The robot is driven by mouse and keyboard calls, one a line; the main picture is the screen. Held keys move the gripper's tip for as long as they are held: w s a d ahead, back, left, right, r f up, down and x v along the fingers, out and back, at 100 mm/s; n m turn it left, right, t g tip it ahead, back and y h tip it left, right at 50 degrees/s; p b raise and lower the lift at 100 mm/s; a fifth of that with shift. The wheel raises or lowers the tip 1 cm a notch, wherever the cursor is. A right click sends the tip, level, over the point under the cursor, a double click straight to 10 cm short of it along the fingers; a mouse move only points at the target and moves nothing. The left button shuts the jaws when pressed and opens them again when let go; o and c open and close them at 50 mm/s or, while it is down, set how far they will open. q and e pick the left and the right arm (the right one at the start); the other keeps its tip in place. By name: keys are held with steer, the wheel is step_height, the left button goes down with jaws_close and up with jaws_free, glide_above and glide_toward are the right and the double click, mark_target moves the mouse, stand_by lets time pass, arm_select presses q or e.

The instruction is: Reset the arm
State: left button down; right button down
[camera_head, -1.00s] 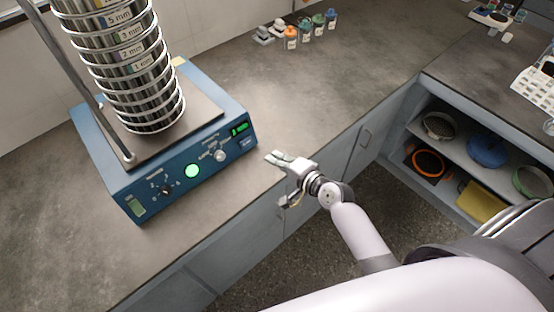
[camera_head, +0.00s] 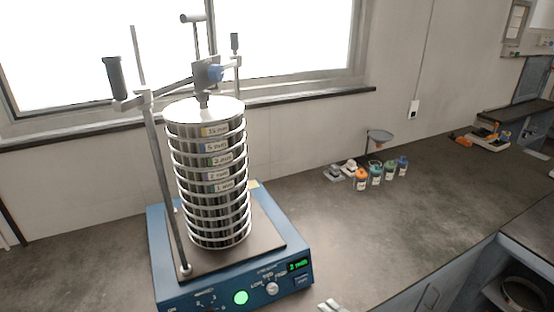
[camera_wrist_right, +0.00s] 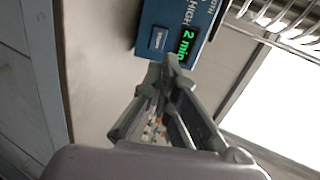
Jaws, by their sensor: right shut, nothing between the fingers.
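My right gripper (camera_head: 332,305) shows only by its fingertips at the bottom edge of the head view, in front of the shaker's right front corner. In the right wrist view its fingers (camera_wrist_right: 170,68) are shut and empty, in front of the shaker's panel. The blue sieve shaker (camera_head: 190,293) stands on the bench with a tall, clamped stack of sieves (camera_head: 212,175) on it. A green light (camera_head: 240,297) is lit, and the green display (camera_wrist_right: 187,45) reads "2 min" in the wrist view. My left gripper is out of view.
Several small bottles with coloured caps (camera_head: 375,175) and two small grey-and-white items (camera_head: 340,170) stand at the back of the grey bench (camera_head: 330,235). The bench between them and the shaker is clear. An open shelf unit (camera_head: 520,292) is at the lower right.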

steer(key=s+a+f+n+g, duration=0.1)
steer(key=s+a+n+g, duration=0.15)
steer(key=s+n, duration=0.3)
steer(key=s+a+n+g, duration=0.1)
steer(key=s+n+g, duration=0.25)
steer(key=s, duration=0.35)
steer(key=s+d+r+n+g+h, duration=0.1)
steer(key=s+d+n+g+h, duration=0.15)
steer(key=s, duration=0.35)
steer(key=s+d+r+n+g+h, duration=0.1)
steer(key=s+d+r+n+h, duration=0.2)
steer(key=s, duration=0.4)
step_height(320, 180, down, 30)
steer(key=s+n+g+b, duration=0.1)
steer(key=b, duration=0.1)
steer(key=s+d+f+g+b, duration=0.1)
steer(key=s+d+f+b, duration=0.1)
steer(key=s+f, duration=1.5)
steer(key=shift+d+f, duration=0.6)
steer(key=shift+f, duration=0.15)
steer(key=c, duration=2.4)
jaws_free()
steer(key=shift+y, duration=0.25)
